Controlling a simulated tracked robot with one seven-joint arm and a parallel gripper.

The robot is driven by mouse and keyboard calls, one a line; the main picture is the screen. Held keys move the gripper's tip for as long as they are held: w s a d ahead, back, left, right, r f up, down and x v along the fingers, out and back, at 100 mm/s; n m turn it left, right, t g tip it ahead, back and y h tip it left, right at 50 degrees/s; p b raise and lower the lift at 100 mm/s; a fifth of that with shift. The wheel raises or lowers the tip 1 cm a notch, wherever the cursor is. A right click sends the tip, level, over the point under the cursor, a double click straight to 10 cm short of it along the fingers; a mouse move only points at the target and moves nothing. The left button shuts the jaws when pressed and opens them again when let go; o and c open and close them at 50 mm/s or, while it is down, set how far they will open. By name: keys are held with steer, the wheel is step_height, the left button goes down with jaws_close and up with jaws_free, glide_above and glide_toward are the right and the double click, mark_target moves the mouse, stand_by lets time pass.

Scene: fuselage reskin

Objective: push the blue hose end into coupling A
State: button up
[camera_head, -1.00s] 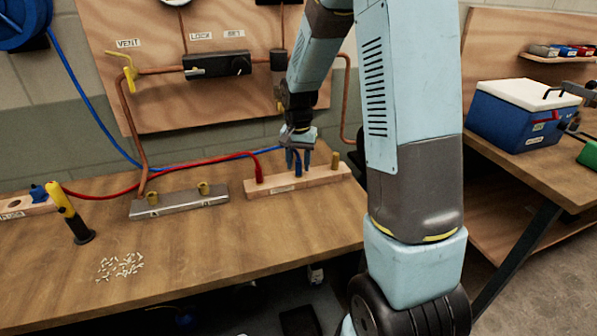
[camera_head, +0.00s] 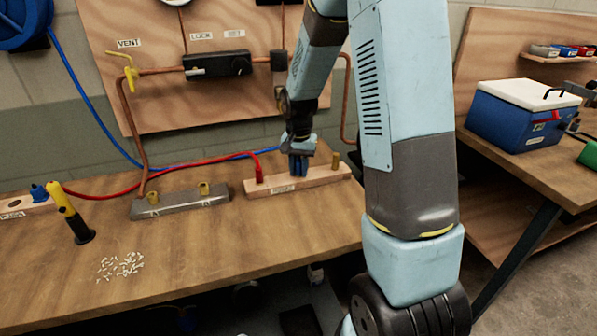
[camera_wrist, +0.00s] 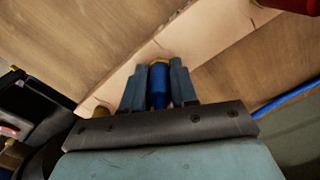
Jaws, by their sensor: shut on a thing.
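The blue hose end (camera_wrist: 158,84) is upright between my gripper's fingers in the wrist view, with a brass-coloured tip showing. My gripper (camera_head: 298,172) is shut on it at the wooden block (camera_head: 325,177). I cannot tell whether the hose end still sits in the block. The fingers (camera_wrist: 158,88) press on both sides of it in the wrist view. The grey metal bar (camera_head: 180,205) lies to the left on the bench. It carries a left brass coupling (camera_head: 153,198) and a right one (camera_head: 203,188). Their letters are too small to read surely.
A red hose end (camera_head: 259,174) stands in the block's left part, and a brass peg (camera_head: 336,160) at its right. Red and blue hoses run behind the metal bar. A yellow-and-black tool (camera_head: 70,213) and white bits (camera_head: 120,266) are at left.

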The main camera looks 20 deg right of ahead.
mark_target(299, 161)
jaws_close()
steer(key=shift+r, duration=1.35)
steer(key=shift+r, duration=1.45)
steer(key=shift+s, duration=0.1)
